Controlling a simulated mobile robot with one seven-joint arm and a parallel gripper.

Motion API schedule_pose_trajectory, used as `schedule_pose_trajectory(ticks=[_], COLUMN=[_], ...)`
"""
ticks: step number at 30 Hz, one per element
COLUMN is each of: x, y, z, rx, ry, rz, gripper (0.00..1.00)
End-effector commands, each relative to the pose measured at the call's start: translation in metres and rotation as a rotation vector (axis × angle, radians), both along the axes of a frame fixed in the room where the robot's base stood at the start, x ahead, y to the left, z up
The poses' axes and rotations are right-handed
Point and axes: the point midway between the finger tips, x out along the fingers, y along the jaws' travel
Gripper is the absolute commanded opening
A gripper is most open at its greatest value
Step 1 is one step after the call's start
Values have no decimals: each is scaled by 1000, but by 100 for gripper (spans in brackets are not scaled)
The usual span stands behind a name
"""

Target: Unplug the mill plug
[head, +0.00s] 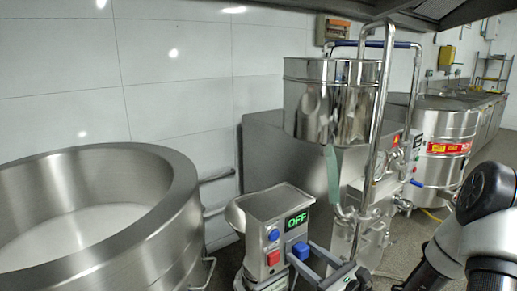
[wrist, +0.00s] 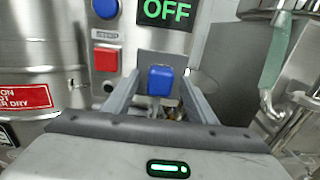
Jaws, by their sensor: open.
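The blue mill plug (wrist: 160,80) sits at the front of the mill's metal control box, below the green OFF display (wrist: 166,10). It also shows in the head view (head: 299,251), at the right of the box front (head: 262,258). My gripper (wrist: 161,84) is open, with one finger on each side of the plug. In the wrist view small gaps show between the plug and the fingers. My gripper also shows in the head view (head: 303,254), reaching in from the lower right. The plug's socket is hidden behind the plug.
A blue button (head: 273,235) and a red button (head: 273,257) are left of the plug. A large steel vessel (head: 180,190) stands at left. A steel hopper (head: 330,95) and curved pipe (head: 378,120) rise behind. Another steel vessel (head: 443,165) stands further right.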

Motion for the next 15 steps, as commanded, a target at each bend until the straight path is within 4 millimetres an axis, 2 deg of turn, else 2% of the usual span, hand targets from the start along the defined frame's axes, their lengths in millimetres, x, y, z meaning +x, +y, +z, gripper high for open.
schedule_pose_trajectory(ticks=[9,15], x=[0,0], y=[0,0], z=[0,0], rx=[0,0], ry=[0,0], rz=[0,0], gripper=[50,16])
